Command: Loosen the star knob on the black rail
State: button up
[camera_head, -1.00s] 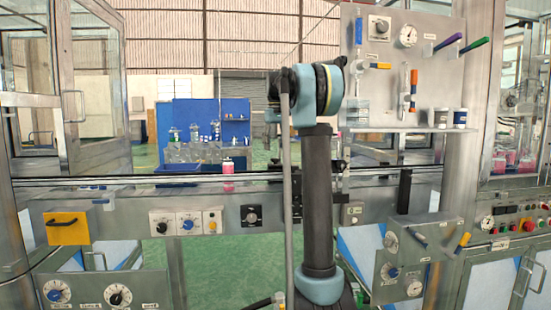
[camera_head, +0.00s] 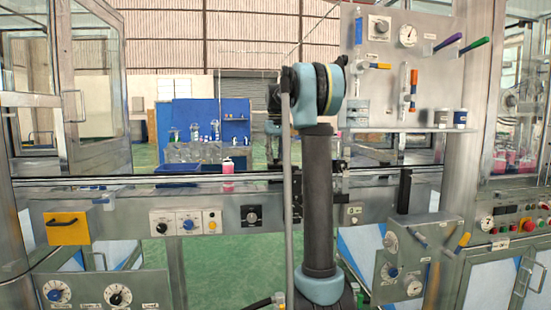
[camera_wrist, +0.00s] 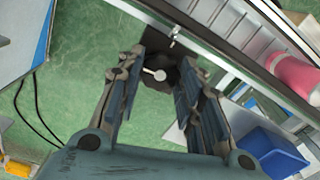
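In the wrist view, a dark star knob (camera_wrist: 183,73) with a pale round-ended pin (camera_wrist: 157,75) sits below a metal conveyor edge. My gripper (camera_wrist: 162,66) is open, with one finger on each side of the knob. The fingers look apart from it, but the depth gap is hard to tell. In the head view, a black bracket (camera_head: 341,182) shows at the conveyor front beside my arm. The knob itself cannot be made out there, and my arm covers much of that area. My gripper is partly visible left of my arm (camera_head: 272,150).
A blue bin (camera_head: 180,168) lies behind. Control panels with dials (camera_head: 187,222) line the front. Green floor shows below.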

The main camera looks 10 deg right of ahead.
jog(key=shift+m, duration=0.5)
jog(key=o, duration=1.1)
jog(key=shift+r, duration=0.1)
notch_tip(320, 180, up, 12)
jog(key=shift+w+f, duration=0.1)
jog(key=shift+f, duration=0.05)
